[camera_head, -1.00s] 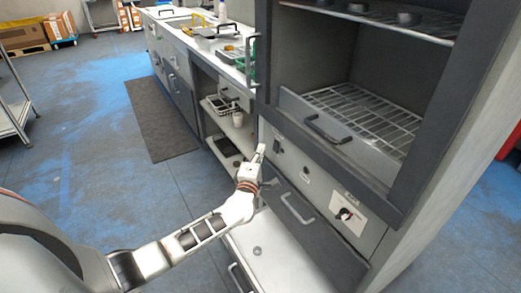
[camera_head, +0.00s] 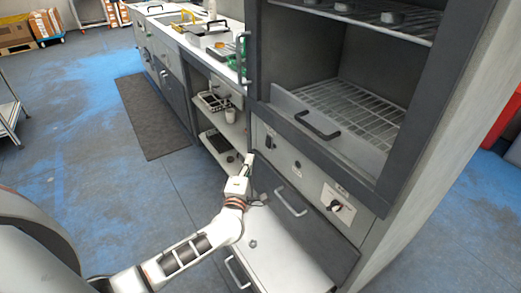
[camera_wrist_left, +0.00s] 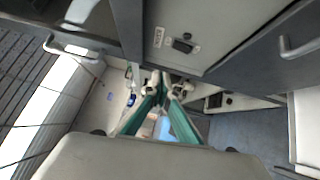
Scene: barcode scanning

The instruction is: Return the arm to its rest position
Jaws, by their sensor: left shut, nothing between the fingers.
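My left arm comes in from the bottom left in the head view. Its gripper (camera_head: 248,162) is in front of the grey cabinet (camera_head: 262,165), near the left edge of the cabinet's control panel. The gripper is shut and holds nothing. In the left wrist view the gripper's two greenish fingers (camera_wrist_left: 160,88) converge at their tips, with the cabinet's switch panel (camera_wrist_left: 182,42) just beyond. Whether the gripper touches the cabinet cannot be told. My right gripper is not in view.
An open compartment with a wire rack (camera_head: 350,108) is above the panel. A drawer with a handle (camera_head: 290,202) is below, over a white surface (camera_head: 275,258). A counter (camera_head: 195,38) runs away at the back left. The blue floor (camera_head: 85,180) at left is clear.

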